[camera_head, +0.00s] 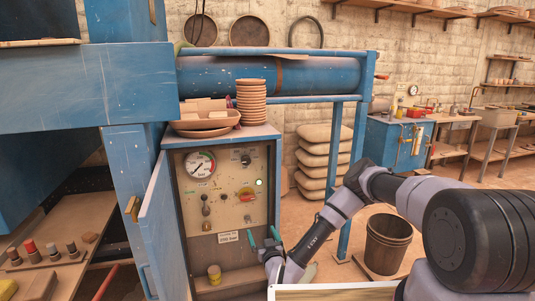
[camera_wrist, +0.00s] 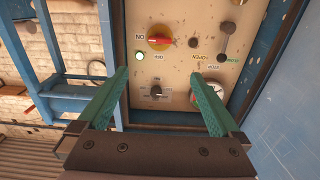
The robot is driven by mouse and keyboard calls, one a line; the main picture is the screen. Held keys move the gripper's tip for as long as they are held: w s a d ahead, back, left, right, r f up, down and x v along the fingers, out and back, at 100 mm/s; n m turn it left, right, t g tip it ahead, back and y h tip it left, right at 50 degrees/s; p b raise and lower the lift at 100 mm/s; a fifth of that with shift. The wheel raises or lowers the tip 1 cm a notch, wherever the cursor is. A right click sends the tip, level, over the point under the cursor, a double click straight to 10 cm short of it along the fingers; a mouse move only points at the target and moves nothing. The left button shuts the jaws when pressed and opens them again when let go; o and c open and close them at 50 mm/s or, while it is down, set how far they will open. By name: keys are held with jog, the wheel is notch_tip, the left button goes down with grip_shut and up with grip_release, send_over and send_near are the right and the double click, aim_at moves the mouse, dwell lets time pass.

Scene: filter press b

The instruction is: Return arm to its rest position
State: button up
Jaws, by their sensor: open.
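My gripper (camera_head: 263,236) is in front of the lower right part of the open control cabinet's panel (camera_head: 225,215). In the wrist view its two teal fingers (camera_wrist: 160,75) are spread apart with nothing between them. The wrist view shows the panel upside down. A red and yellow rotary switch (camera_wrist: 160,38), a lit pale green lamp (camera_wrist: 139,56) and a black knob (camera_wrist: 156,91) lie beyond and between the fingers. The fingers hold none of them. My arm reaches in from the right in the head view, bent at the elbow.
The blue cabinet door (camera_head: 158,235) stands open at left. A stack of bowls (camera_head: 251,103) and a shallow dish (camera_head: 206,121) sit on top of the cabinet. A blue post (camera_head: 351,185), stacked sacks (camera_head: 322,160) and a bucket (camera_head: 388,243) stand near my arm.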

jog(key=w+d+r+n+g+y, duration=0.1)
jog(key=w+d+r+g, duration=0.15)
jog(key=w+r, duration=0.5)
jog(key=w+d+r+n+g, duration=0.1)
jog(key=w+d+r+g, duration=0.2)
jog(key=r, duration=0.7)
jog(key=s+d+r+m+g+h, duration=0.1)
jog(key=d+r, duration=0.4)
jog(key=r, duration=0.4)
jog(key=s+d+r+m+h, duration=0.1)
jog(key=d+r, duration=0.4)
jog(key=r, duration=0.4)
jog(key=s+d+r+m+g+h, duration=0.1)
jog(key=s+d+r+m, duration=0.1)
jog(key=s+d+r, duration=0.45)
jog(key=s+d+r+m+g+h, duration=0.1)
jog(key=s+d+r+m+h, duration=0.15)
jog(key=s+r, duration=0.7)
jog(key=s+d+r+m+g+y, duration=0.1)
jog(key=s, duration=0.9)
jog(key=s+d+r+m+g, duration=0.1)
jog(key=s, duration=0.8)
jog(key=shift+s+d+m+y, duration=0.25)
jog(key=shift+s+m+y, duration=0.1)
jog(key=shift+s, duration=0.05)
